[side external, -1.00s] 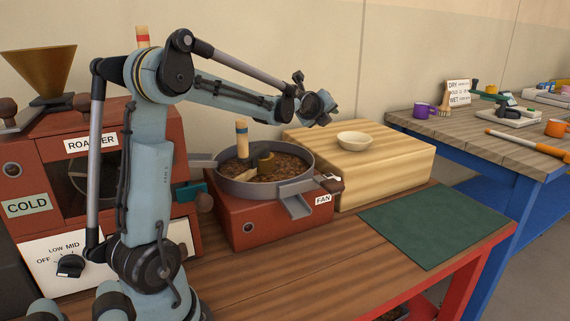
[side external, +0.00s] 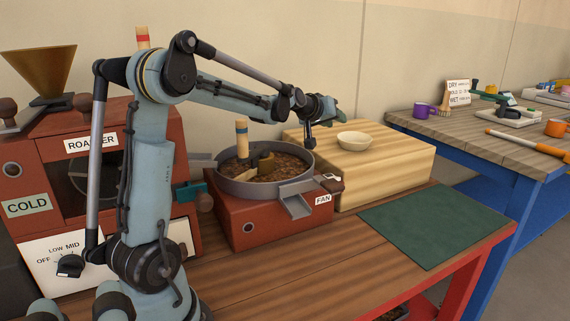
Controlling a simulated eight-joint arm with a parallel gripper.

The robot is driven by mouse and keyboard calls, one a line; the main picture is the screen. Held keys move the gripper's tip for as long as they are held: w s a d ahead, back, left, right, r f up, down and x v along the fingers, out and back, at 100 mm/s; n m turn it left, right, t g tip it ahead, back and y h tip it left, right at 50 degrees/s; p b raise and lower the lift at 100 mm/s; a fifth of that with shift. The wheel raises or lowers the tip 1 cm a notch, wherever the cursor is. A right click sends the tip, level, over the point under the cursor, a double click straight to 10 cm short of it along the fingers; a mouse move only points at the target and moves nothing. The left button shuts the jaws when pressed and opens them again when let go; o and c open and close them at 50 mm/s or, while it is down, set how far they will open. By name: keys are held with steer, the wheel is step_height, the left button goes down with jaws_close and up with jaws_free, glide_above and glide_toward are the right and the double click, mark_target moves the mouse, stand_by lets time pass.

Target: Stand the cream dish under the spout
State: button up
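The cream dish (side external: 354,141) sits upright on top of the pale wooden block (side external: 400,160), near its left side. It looks empty. The grey spout (side external: 297,202) sticks out from the front of the round cooling pan (side external: 226,185), above the red base marked FAN. The pan holds brown beans with a stirring arm in it. My gripper (side external: 310,147) hangs at the end of my arm, above the back right rim of the pan and left of the dish, apart from it. Its fingers are too small and dark to tell whether they are open.
A dark green mat (side external: 435,225) lies bare on the bench to the right of the spout. The bench top (side external: 290,270) in front of the spout is clear. The red roaster (side external: 90,165) stands at the left. A second table (side external: 480,150) with cups and tools stands behind at right.

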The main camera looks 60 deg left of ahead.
steer(key=f+n, duration=0.1)
steer(key=n, duration=0.6)
steer(key=d+f+n+t+h, duration=0.1)
steer(key=f+n, duration=0.1)
steer(key=n, duration=0.6)
steer(key=w+f+n+h, duration=0.1)
steer(key=n, duration=0.7)
steer(key=shift+w+d+f, duration=0.1)
steer(key=shift+d+f, duration=0.25)
steer(key=shift+w+f, duration=0.2)
steer(key=x, duration=0.6)
steer(key=shift+w+d, duration=0.1)
steer(key=shift+w, duration=0.15)
steer(key=shift+r+x, duration=0.15)
steer(key=shift+x, duration=1.15)
steer(key=shift+r+x, duration=0.15)
steer(key=shift+x, duration=1.15)
steer(key=shift+w+d, duration=0.1)
steer(key=shift+w, duration=0.05)
jaws_close()
